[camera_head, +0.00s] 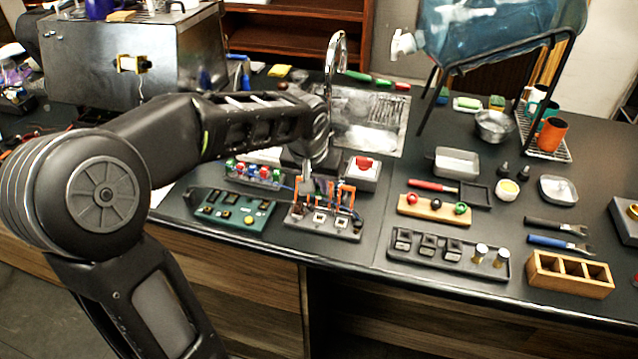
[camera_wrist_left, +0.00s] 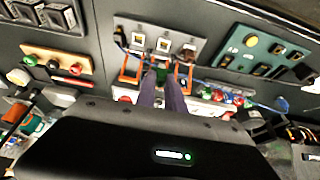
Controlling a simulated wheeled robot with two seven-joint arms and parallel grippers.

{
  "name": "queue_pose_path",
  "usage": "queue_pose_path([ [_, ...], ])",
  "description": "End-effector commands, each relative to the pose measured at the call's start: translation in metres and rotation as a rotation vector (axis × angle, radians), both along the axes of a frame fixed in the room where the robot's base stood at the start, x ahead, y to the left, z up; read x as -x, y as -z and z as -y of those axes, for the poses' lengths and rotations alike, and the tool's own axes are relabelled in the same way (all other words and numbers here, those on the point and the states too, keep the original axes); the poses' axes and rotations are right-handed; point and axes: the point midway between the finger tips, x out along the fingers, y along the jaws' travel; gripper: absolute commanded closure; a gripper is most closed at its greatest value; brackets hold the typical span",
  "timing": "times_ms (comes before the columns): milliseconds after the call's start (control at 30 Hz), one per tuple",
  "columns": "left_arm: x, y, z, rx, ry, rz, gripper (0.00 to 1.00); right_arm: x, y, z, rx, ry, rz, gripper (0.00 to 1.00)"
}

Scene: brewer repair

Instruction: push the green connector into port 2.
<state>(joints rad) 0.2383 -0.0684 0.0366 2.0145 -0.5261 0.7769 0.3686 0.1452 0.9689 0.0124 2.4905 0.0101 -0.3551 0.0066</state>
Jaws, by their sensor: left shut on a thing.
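My left gripper (camera_head: 306,186) reaches over the grey port panel (camera_head: 325,231) from behind and is shut on a small green connector. In the left wrist view, the green connector (camera_wrist_left: 161,74) shows between the fingertips (camera_wrist_left: 161,84), close to the panel (camera_wrist_left: 150,29). The panel has three pale square ports in a row; the middle port (camera_wrist_left: 163,44) lies just beyond the connector, in line with it, with a visible gap in the picture. The connector's front end and height above the panel cannot be told. My right gripper is not in view.
Orange brackets (camera_wrist_left: 131,67) stand on both sides of the fingers. A dark green panel (camera_head: 230,212) lies left of the port panel, and a red-button box (camera_head: 363,173) behind right. A rack with coloured plugs (camera_head: 255,175) and blue cables lies behind. A switch tray (camera_head: 445,256) lies right.

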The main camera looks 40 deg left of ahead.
Motion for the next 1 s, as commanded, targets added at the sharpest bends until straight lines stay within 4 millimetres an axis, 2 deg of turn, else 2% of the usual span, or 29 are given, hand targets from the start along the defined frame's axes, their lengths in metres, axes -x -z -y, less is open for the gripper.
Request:
queue_pose_path([
  [367, 0.000, 0.008, 0.000, 0.000, 0.000, -0.001, 1.00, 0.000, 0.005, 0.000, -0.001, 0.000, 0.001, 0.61],
  [900, 0.000, 0.056, 0.000, 0.000, -0.001, 0.000, 1.00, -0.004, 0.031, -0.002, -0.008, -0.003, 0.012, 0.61],
  [1000, 0.000, 0.059, 0.000, 0.000, -0.001, 0.000, 1.00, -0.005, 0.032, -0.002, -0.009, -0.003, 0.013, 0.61],
])
